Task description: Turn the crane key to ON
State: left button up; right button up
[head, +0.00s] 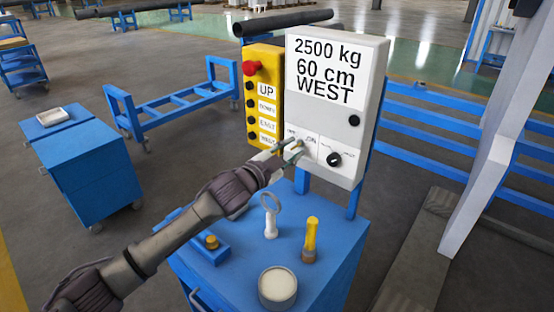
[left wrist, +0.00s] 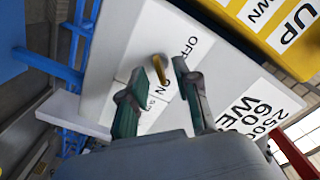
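The crane key (left wrist: 159,68) is a small brass-coloured piece on the white control box (head: 322,110). It sits by the OFF and ON labels in the left wrist view. My left gripper (head: 288,149) is at the lower left of the box front, over the key area. I cannot tell whether a finger touches the key. In the head view the gripper mostly hides the key, and its exact angle is unclear. My right gripper is out of view.
A black knob (head: 334,159) is right of the key. A yellow button box (head: 264,98) with a red button (head: 251,67) adjoins the white box. Below, a blue cabinet (head: 325,268) carries a ring-topped item (head: 270,216), a yellow-handled tool (head: 310,240) and a round tin (head: 277,287).

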pick_arm(q)
jog(key=v, duration=1.1)
